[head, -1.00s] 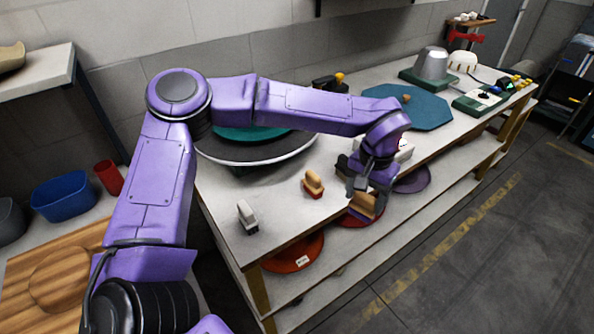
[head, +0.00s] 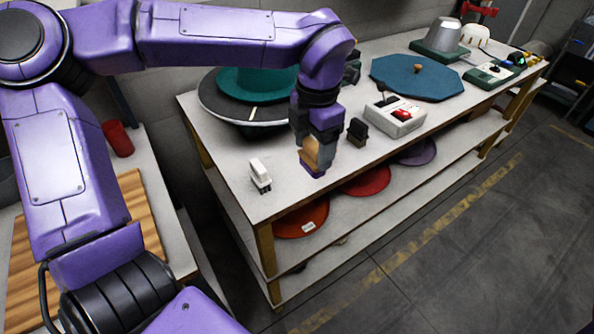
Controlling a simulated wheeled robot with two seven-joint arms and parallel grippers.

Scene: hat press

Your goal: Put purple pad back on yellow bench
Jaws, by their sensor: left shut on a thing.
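My left gripper (head: 318,138) is shut on the purple pad (head: 313,173), a small block with a tan wooden upper part and a purple underside. The gripper points down, with the pad below its fingers at the front edge of the bench (head: 233,178). The bench has a pale top and yellow-brown wooden legs. I cannot tell whether the pad's underside touches the top. The red-bottomed wooden pad seen earlier does not show now; the gripper may cover it. My right gripper is not in view.
Red discs (head: 367,180) lie on the lower shelf.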

